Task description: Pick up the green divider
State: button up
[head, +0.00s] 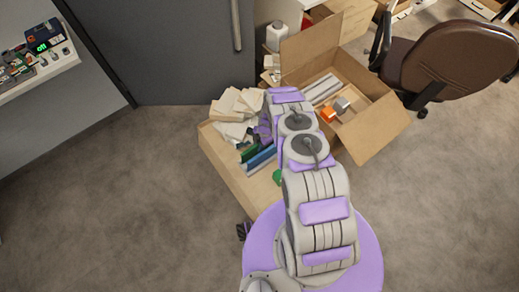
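A green divider (248,153) appears as a narrow dark green strip near the left side of a low wooden-coloured carton or box (229,172). A blue strip (261,157) lies right beside it, to the lower right. My arm reaches over the box from the bottom of the view. Purple parts of what looks like my gripper (263,131) show just above and right of the green strip, partly hidden behind the arm. Its fingers are too small and covered to tell whether they are open or touching anything.
Pale crumpled paper or slabs (235,103) pile at the box's back. An open carton (373,127) to the right holds an orange item (328,114). A small green round thing (277,177) shows beside my arm. An office chair (450,65) stands upper right. Carpet at left is clear.

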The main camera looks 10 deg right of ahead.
grip_shut()
dwell(0.3)
notch_tip(320, 180, up, 10)
jog(key=p, duration=0.3)
dwell(0.4)
